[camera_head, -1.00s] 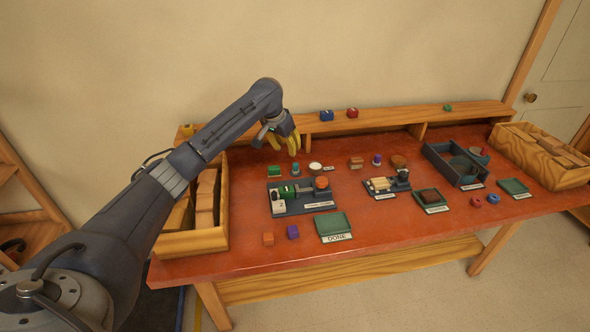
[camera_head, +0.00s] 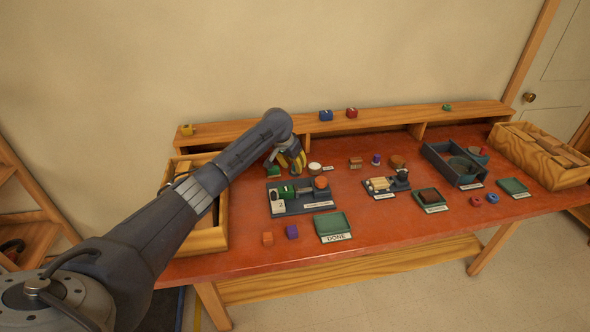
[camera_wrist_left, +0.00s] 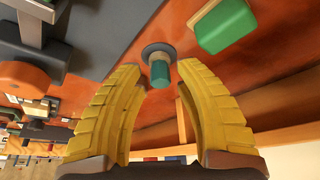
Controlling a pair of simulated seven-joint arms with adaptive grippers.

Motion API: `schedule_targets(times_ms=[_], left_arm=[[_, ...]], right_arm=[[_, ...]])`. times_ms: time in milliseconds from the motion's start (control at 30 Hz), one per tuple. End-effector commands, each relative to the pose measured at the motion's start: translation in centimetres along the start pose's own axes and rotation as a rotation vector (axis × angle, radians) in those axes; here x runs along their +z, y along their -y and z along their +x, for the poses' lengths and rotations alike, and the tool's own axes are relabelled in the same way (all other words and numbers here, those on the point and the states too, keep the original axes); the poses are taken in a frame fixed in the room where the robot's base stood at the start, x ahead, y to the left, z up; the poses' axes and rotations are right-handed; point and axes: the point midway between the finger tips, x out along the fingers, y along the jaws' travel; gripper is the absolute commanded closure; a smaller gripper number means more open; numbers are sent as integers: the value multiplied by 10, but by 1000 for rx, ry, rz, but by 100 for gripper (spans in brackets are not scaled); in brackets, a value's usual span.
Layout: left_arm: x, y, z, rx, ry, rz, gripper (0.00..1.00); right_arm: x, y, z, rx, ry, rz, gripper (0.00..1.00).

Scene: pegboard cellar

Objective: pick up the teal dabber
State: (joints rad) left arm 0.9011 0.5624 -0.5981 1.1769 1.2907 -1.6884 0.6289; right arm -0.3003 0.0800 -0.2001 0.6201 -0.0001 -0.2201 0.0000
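The teal dabber (camera_wrist_left: 159,74) shows in the left wrist view as a teal cylinder on a round grey base, at the upper middle. My left gripper (camera_wrist_left: 158,82) has its yellow fingers spread wide and empty, with the dabber seen in the gap between the tips. I cannot tell whether either finger touches it. In the head view my left gripper (camera_head: 295,161) points down low over the back left of the red table and hides the dabber. My right gripper is not in view.
A green block (camera_wrist_left: 225,28) stands close beside the dabber. A stamping station (camera_head: 298,196) and a white round pot (camera_head: 315,168) are near. A wooden box (camera_head: 205,238) is at the left, and a raised shelf (camera_head: 370,122) runs along the back.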

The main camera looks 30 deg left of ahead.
Motion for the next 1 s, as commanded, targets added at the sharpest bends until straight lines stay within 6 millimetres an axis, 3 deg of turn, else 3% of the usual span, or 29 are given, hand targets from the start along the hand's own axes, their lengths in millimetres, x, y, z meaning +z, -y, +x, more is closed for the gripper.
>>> schedule_targets(times_ms=[233,567,867,1000], left_arm=[[0,0,22,1,1,-1,67],[0,0,25,1,0,1,65],[0,0,25,1,0,1,100],[0,0,25,1,0,1,100]], right_arm=[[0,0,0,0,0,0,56],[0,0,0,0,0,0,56],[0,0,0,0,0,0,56],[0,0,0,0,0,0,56]])
